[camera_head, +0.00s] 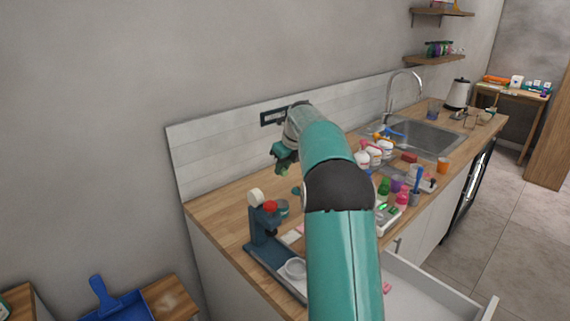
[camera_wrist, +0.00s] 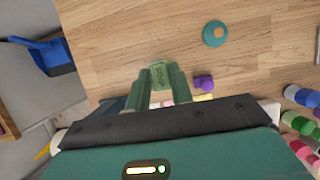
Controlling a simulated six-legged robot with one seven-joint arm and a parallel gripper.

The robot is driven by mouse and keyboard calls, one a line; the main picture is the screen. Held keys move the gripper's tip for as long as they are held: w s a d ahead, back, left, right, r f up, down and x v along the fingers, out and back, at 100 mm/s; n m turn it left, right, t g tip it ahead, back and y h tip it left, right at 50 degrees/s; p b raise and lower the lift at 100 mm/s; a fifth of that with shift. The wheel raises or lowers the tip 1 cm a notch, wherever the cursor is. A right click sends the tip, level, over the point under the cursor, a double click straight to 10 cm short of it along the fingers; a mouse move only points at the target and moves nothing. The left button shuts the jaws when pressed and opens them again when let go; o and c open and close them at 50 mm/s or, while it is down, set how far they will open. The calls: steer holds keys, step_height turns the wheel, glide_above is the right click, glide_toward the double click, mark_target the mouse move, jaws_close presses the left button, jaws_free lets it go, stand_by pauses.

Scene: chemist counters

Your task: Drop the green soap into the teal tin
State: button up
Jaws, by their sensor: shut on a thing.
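My gripper (camera_wrist: 161,88) is shut on the green soap (camera_wrist: 160,73), a small green block between its fingertips. In the head view my gripper (camera_head: 284,156) is raised above the wooden counter near the tiled wall, and a bit of green shows at its tips. The teal tin (camera_wrist: 215,34) is a round teal shape with an orange-tan centre. It stands on the counter, above and right of the soap in the wrist view, apart from it. I cannot tell for sure which teal thing it is in the head view.
A purple thing (camera_wrist: 204,83) lies right of my fingers. A dark blue stand (camera_head: 262,228) is at the counter's near left. Several coloured bottles (camera_head: 372,152) crowd the counter toward the sink (camera_head: 420,138). A drawer (camera_head: 430,290) is open. A blue dustpan (camera_wrist: 50,56) is beyond the counter's edge.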

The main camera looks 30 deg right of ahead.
mark_target(283, 176)
steer(key=shift+s+a+f, duration=0.1)
steer(key=shift+a+f, duration=0.2)
steer(key=shift+a, duration=0.05)
step_height(283, 176, down, 2)
steer(key=shift+d+f, duration=0.15)
steer(key=shift+f, duration=1.2)
steer(key=o, duration=1)
steer(key=shift+o, duration=0.2)
